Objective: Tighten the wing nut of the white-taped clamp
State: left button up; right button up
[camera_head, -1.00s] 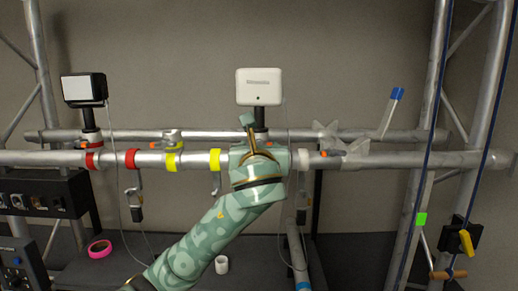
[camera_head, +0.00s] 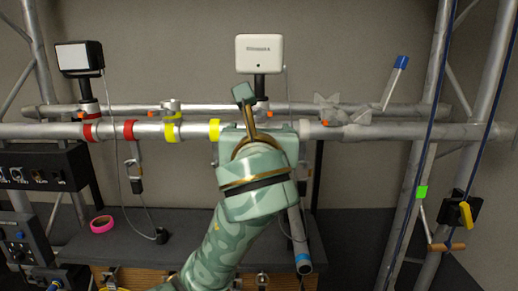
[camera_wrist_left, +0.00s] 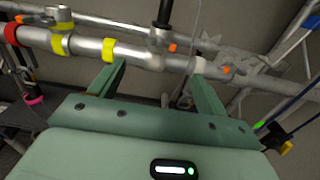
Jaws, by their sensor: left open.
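A white tape band (camera_head: 304,129) wraps the front truss tube just right of my left gripper (camera_head: 258,145); it also shows in the left wrist view (camera_wrist_left: 199,66). My left gripper is in front of the tube and seems empty. In the left wrist view its two fingers stand apart, reaching toward the tube between the yellow band and the white band. A dark hanging piece (camera_wrist_left: 185,97) shows between the fingers, near the right one. The white-taped clamp's wing nut cannot be made out; my gripper hides part of that area. My right gripper is not seen.
Yellow bands (camera_head: 214,129) and red bands (camera_head: 129,130) mark the tube farther left. A white box (camera_head: 259,54) and a black lamp-like box (camera_head: 80,57) stand above. A blue-tipped rod (camera_head: 400,63) rises at right. A dark table with pink tape (camera_head: 101,224) lies below.

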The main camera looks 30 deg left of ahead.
pick_arm(q)
jog(key=v, duration=0.5)
jog(key=shift+s+d+b, duration=0.2)
jog(key=shift+s+b, duration=0.15)
